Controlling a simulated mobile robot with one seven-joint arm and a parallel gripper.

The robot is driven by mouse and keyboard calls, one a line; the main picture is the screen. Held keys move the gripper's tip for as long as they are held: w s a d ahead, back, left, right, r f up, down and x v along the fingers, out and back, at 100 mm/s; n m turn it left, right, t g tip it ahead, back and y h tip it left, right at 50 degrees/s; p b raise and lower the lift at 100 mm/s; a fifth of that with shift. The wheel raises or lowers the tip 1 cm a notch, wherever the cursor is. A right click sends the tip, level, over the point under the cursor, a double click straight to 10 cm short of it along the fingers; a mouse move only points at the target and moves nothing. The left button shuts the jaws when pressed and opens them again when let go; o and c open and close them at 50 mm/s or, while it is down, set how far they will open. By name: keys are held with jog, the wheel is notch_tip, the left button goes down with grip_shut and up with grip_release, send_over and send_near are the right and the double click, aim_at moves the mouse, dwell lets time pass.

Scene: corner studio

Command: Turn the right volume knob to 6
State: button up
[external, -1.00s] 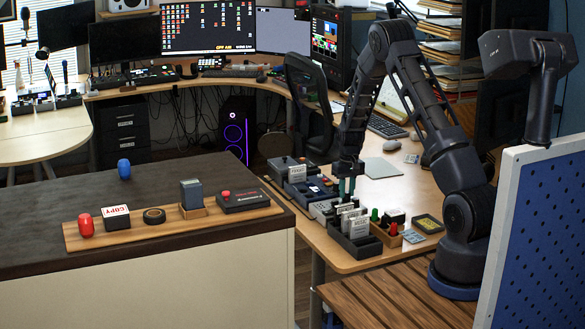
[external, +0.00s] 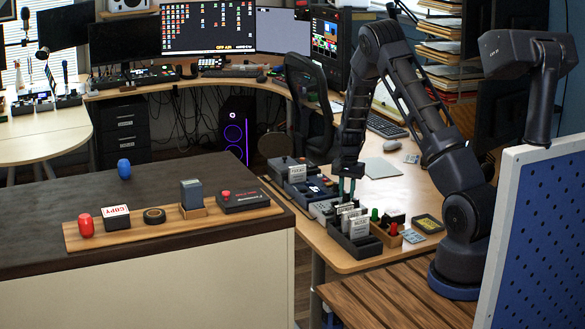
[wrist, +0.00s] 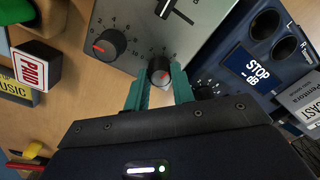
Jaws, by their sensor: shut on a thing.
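A light grey panel (wrist: 135,30) with two dark round knobs fills the upper middle of the wrist view. The left knob (wrist: 109,43) has a red pointer and a numbered scale, and stands free. In the external view my gripper (external: 347,187) points down at the grey panel (external: 322,208); the knobs are too small to make out there.
A blue device (wrist: 258,60) marked STOP stands close on the right. A rack of labelled cards (external: 357,230) stands close in front of the gripper. Bare wooden desk shows at left.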

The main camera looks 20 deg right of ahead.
aim_at(348, 192)
jog(key=shift+w+m, duration=0.1)
jog(key=shift+m, duration=0.3)
jog(key=o, duration=1)
jog(key=shift+r, duration=0.15)
notch_tip(348, 192, up, 10)
jog(key=shift+d+r, duration=0.1)
jog(key=shift+r, duration=0.15)
jog(key=shift+s, duration=0.2)
